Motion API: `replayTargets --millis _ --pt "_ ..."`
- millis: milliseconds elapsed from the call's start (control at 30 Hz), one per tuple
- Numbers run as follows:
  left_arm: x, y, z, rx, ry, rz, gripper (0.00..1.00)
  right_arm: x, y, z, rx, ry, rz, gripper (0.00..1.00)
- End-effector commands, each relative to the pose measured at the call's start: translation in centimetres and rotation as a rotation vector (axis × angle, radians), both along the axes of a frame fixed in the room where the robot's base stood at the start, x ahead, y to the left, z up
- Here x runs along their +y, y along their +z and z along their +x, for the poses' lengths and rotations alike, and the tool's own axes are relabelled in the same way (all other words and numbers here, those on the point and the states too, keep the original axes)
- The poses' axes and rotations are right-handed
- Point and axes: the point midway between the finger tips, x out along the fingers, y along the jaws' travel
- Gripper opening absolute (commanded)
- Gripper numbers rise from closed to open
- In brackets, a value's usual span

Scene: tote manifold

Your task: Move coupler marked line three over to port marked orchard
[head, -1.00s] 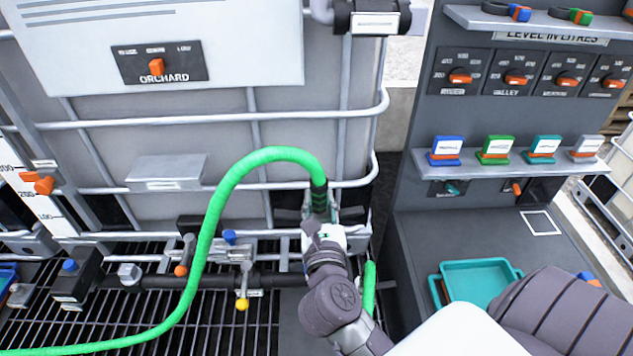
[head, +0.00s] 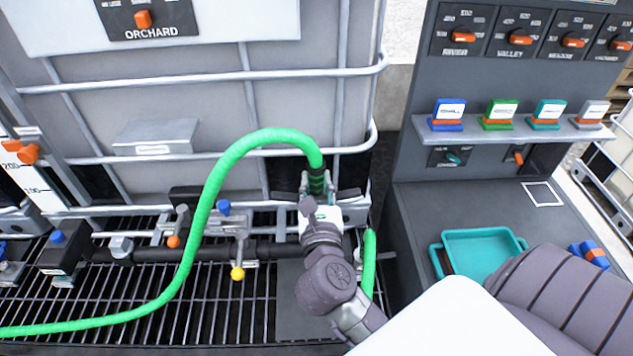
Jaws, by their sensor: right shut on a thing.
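The green hose (head: 207,205) arches up from the lower left and bends down to a dark coupler (head: 316,182) at its end. My right gripper (head: 318,190) is shut on this coupler, low in front of the tote at the middle. The gripper hides the coupler's lower end, and I cannot read a line mark on it. The panel marked ORCHARD (head: 172,17), with an orange knob, is on the tote at the top left. I cannot tell which port belongs to it. My left gripper is not in view.
A black manifold pipe (head: 190,252) with a yellow-knobbed valve (head: 237,272) runs above the floor grating (head: 190,315). A grey console (head: 405,240) stands at the right with coloured tags on a shelf (head: 475,133). A teal tray (head: 480,235) lies on it. Another green hose piece (head: 369,262) is beside my wrist.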

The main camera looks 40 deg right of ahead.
Motion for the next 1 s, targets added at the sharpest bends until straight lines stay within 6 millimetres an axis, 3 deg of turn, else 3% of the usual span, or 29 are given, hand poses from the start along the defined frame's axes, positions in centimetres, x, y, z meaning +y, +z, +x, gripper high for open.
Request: replayTargets --millis 700,1000 --pt "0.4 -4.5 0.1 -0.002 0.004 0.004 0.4 0.0 -5.3 0.0 -0.001 0.0 -0.001 0.0" --pt "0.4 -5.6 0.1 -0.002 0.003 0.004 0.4 0.0 -6.6 0.0 -0.001 -0.001 0.0 0.0"
